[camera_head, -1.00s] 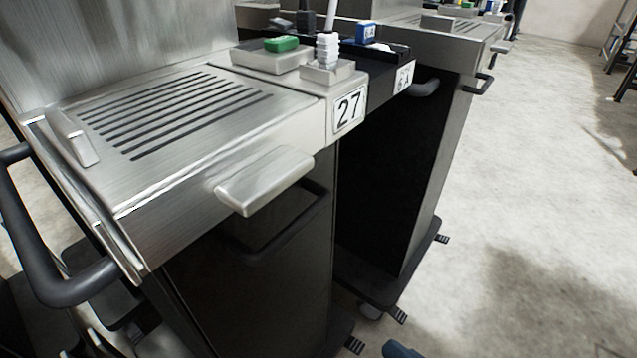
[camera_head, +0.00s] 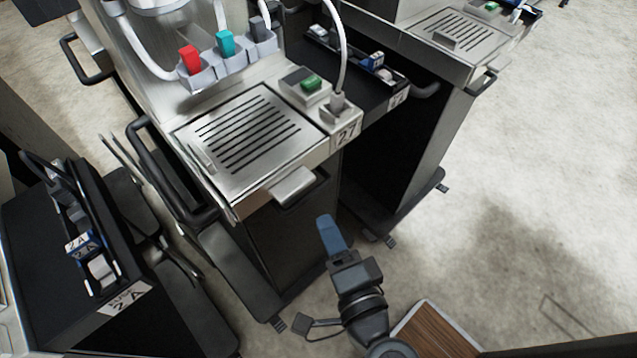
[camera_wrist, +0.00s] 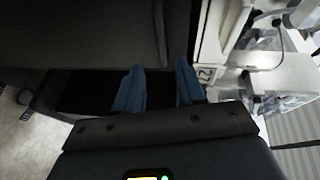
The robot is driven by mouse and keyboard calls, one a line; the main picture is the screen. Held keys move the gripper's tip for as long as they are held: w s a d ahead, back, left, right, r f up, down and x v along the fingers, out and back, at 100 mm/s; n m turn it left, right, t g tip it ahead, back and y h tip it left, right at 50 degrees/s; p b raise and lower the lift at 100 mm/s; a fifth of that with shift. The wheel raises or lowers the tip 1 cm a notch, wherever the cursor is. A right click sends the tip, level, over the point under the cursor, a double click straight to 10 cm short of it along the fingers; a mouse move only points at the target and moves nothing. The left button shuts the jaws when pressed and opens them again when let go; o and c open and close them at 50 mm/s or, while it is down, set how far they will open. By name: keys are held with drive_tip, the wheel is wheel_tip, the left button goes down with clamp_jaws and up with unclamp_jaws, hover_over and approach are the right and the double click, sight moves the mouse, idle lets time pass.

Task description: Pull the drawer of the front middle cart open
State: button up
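The front middle cart is a steel-topped cart labelled 27 (camera_head: 346,135) with a slotted top (camera_head: 240,130) and a dark lower body. A pale silver pull (camera_head: 294,187) sticks out from its front under the top, with a black bar beside it. I see no drawer gap. My gripper (camera_head: 332,235) has blue fingers and is in front of the cart, lower than the pull and to its right in the head view. In the wrist view my gripper (camera_wrist: 160,85) has its fingers apart with nothing between them. The label 27 (camera_wrist: 205,74) shows beyond them.
A dark cart marked 2A (camera_head: 125,297) stands at the left. Another dark-bodied cart (camera_head: 400,150) stands close on the right of cart 27. Open floor (camera_head: 540,190) lies to the right.

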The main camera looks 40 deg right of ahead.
sight(310, 199)
drive_tip(key=shift+m, duration=0.3)
drive_tip(key=x, duration=0.2)
drive_tip(key=p+x, duration=0.1)
drive_tip(key=x, duration=0.5)
drive_tip(key=shift+w+a+r, duration=0.1)
drive_tip(key=shift+a+r, duration=0.05)
drive_tip(key=shift+a, duration=0.15)
clamp_jaws()
